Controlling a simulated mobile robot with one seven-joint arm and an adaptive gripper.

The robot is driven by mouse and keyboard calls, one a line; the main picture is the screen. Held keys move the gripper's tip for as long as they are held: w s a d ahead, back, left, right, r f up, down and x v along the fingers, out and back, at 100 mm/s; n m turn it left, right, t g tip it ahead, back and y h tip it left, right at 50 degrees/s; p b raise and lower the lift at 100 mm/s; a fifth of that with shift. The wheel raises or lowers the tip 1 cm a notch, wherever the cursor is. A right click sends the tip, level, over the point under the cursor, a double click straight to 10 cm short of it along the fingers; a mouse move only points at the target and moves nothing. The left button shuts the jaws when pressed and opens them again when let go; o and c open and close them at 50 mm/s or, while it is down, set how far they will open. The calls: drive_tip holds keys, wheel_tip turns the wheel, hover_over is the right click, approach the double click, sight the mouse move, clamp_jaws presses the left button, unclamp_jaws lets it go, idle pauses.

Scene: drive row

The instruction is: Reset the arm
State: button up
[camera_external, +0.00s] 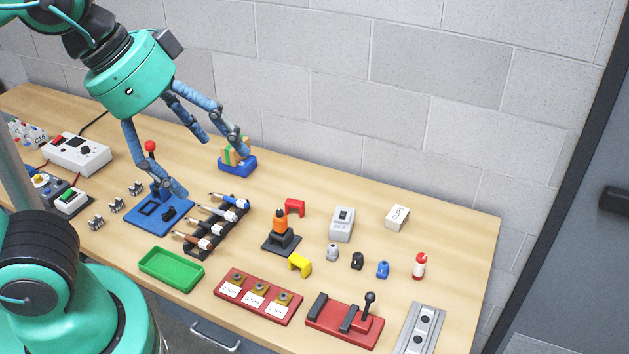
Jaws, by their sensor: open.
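My gripper (203,165) hangs from the teal wrist over the left half of the bench. Its blue fingers are spread apart, and nothing shows between them. One finger reaches down in front of the blue fixture (148,217) with the red-knobbed lever (150,146). The other fingers point toward the blue holder (238,168) with tan and green pieces at the back. Whether any fingertip touches these things cannot be told. My arm comes in from the upper left and is bent downward.
A black rack (222,237) of screwdrivers stands right of the fixture, with a green tray (171,267) in front. The back right of the wooden bench (455,222) is clear.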

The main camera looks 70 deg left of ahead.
drive_tip(key=shift+f, duration=0.1)
wheel_tip(320, 180, down, 14)
drive_tip(key=b, duration=1.3)
drive_tip(key=shift+r+b, duration=0.25)
drive_tip(key=shift+b, duration=0.1)
